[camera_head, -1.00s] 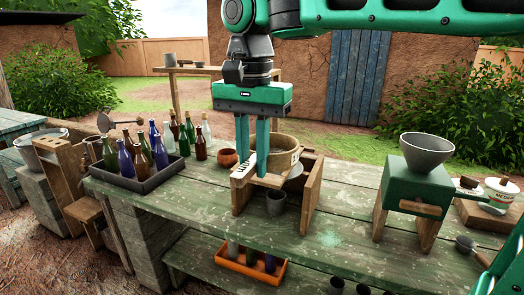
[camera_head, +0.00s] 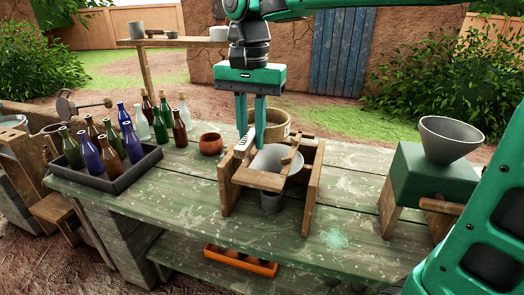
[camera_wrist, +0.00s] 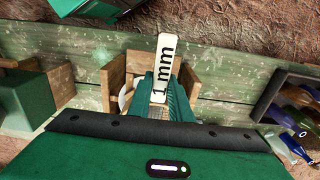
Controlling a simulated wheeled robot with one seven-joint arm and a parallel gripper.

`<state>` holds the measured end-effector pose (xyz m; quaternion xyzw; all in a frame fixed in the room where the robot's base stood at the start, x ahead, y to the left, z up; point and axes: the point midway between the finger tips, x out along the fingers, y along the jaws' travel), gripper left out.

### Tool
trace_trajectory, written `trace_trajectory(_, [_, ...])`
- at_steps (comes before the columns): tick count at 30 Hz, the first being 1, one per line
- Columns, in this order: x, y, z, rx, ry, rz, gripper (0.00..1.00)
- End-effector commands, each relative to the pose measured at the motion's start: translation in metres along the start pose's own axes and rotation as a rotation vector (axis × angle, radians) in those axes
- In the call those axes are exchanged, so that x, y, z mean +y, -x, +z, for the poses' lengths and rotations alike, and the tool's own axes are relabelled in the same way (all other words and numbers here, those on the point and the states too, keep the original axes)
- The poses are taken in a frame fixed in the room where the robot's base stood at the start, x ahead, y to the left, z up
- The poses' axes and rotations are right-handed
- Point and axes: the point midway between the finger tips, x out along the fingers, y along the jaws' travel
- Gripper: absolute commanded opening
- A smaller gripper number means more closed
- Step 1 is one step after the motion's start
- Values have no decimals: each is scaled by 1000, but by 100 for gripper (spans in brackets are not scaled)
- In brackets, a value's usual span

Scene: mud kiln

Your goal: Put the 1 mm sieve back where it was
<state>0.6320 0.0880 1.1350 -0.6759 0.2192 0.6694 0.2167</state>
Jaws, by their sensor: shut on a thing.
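My gripper (camera_head: 251,146) is shut on the 1 mm sieve, at the left rear of a wooden stand (camera_head: 311,195). The sieve's white tag (camera_wrist: 162,68), reading "1 mm", stands out beside the fingers in the wrist view. The tag also shows in the head view (camera_head: 243,141). Most of the sieve is hidden by the fingers, and I cannot tell whether it touches the stand. A grey funnel-like bowl (camera_head: 276,163) sits in the stand, above a grey cup (camera_head: 271,203). A round tan tub (camera_head: 278,119) with a label stands behind.
A dark tray (camera_head: 98,184) of several bottles stands on the left. A terracotta pot (camera_head: 211,144) is left of the stand. A green grinder (camera_head: 425,178) with a grey hopper stands on the right. Bare tabletop (camera_head: 350,205) lies between stand and grinder.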

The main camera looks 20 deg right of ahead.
Motion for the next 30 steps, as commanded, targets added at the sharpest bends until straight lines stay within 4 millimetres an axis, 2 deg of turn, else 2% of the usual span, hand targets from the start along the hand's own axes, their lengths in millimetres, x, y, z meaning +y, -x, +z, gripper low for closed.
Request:
trace_trajectory(3, [7,-14,-22,-2,-4,2,0])
trace_trajectory(9, [13,-28,-43,0,0,1,0])
trace_trajectory(14, [14,-34,-47,0,1,1,0])
trace_trajectory(23, [14,-69,-46,-1,0,2,0])
trace_trajectory(29, [14,-71,-46,-1,0,1,0])
trace_trajectory(30, [14,-71,-46,-1,0,1,25])
